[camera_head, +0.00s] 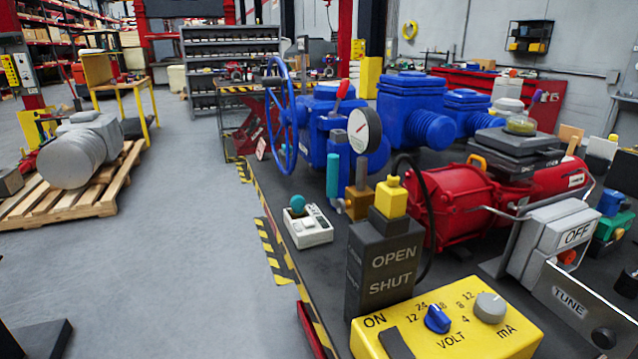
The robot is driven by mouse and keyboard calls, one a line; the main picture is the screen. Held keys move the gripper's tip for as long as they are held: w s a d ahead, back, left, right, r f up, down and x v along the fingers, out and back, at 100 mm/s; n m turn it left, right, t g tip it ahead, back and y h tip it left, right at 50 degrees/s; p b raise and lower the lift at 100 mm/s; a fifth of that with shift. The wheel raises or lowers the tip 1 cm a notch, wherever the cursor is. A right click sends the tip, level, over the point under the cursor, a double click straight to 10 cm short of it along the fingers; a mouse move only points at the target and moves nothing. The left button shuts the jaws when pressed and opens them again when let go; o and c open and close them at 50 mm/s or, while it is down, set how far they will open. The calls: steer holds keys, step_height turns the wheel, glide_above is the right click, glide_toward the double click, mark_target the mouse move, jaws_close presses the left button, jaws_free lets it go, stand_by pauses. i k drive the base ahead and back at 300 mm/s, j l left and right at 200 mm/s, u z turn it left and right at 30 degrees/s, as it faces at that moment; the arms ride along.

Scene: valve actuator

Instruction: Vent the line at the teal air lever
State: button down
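A teal upright cylinder-shaped lever (333,176) stands beside a brass fitting (358,201), below a round white-faced gauge (360,131). It points straight up and looks joined to the fitting near its foot, though the joint is hard to see. A white box (307,229) with a teal ball knob (297,202) sits to its left, near the bench edge. My gripper is not in view, and nothing of it touches the lever or the box.
A blue valve with a handwheel (281,115) stands behind the lever. A dark OPEN/SHUT box (386,265) and a yellow meter (448,325) crowd the bench front. A red actuator (462,205) lies right. The floor (190,250) left of the bench is clear; a pallet (75,195) lies farther left.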

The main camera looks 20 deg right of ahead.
mark_target(333, 158)
steer(key=i+j+u, duration=0.25)
steer(key=j, duration=0.25)
steer(key=i+j+u, duration=0.2)
steer(key=i+j, duration=0.25)
steer(key=i, duration=0.05)
